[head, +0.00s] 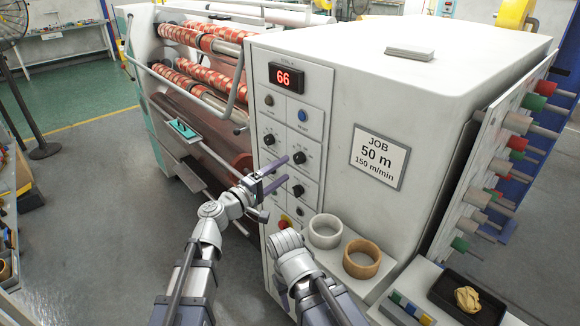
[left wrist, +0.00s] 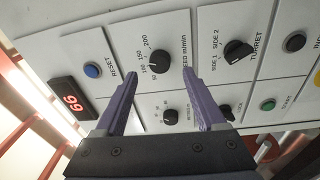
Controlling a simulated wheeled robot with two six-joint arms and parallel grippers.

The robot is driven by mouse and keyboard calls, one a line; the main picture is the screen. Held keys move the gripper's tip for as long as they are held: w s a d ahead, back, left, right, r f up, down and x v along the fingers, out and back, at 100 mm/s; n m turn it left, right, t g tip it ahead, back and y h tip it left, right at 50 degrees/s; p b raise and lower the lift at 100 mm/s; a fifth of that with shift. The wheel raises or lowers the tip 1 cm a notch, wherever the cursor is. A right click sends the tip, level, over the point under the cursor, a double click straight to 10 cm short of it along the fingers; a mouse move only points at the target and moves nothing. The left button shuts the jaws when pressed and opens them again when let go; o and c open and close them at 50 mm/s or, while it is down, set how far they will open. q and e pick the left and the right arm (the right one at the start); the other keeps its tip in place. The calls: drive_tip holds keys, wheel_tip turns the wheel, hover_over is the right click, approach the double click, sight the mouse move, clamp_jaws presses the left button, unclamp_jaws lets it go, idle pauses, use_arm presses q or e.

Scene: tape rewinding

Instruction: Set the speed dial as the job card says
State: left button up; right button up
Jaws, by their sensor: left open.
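The job card (head: 379,158) on the machine's side reads "JOB 50 m, 150 m/min". The black speed dial (head: 299,157) is on the control panel in the head view. In the left wrist view the speed dial (left wrist: 159,57) has a scale with 150 and 200 beside it; its pointer is too small to read surely. My left gripper (head: 284,169) is open and empty in front of the panel. In the left wrist view its fingertips (left wrist: 160,73) lie either side of the dial's line, apparently short of it. My right arm shows low in the head view, its fingers not visible.
The blue reset button (left wrist: 92,70), turret knob (left wrist: 238,49) and green start button (left wrist: 268,104) surround the dial. A white roll (head: 325,231) and a brown roll (head: 362,259) stand on a ledge below right.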

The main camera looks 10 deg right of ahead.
use_arm(q)
drive_tip(key=v, duration=0.2)
drive_tip(key=shift+s+a, duration=0.2)
drive_tip(key=shift+a, duration=0.05)
drive_tip(key=s+a+f+m+g+y, duration=0.1)
drive_tip(key=s+f+m+g+y, duration=0.25)
drive_tip(key=f, duration=0.35)
drive_tip(key=s+a+f+m+g+y, duration=0.2)
drive_tip(key=s+f+m+g, duration=0.15)
drive_tip(key=f, duration=0.45)
drive_tip(key=s+a+f+g+y, duration=0.2)
drive_tip(key=s+a+f+y, duration=0.25)
drive_tip(key=a, duration=0.35)
drive_tip(key=s+a+f+g+y, duration=0.2)
drive_tip(key=s+a+f+y, duration=0.3)
drive_tip(key=a, duration=0.3)
drive_tip(key=s+d+r+m+g, duration=0.1)
drive_tip(key=s+d+m, duration=0.3)
drive_tip(key=d, duration=0.6)
drive_tip(key=shift+s+d+y, duration=0.3)
drive_tip(key=shift+s+y, duration=0.1)
drive_tip(key=shift+s, duration=0.75)
drive_tip(key=shift+r, duration=0.1)
drive_tip(key=shift+c, duration=0.3)
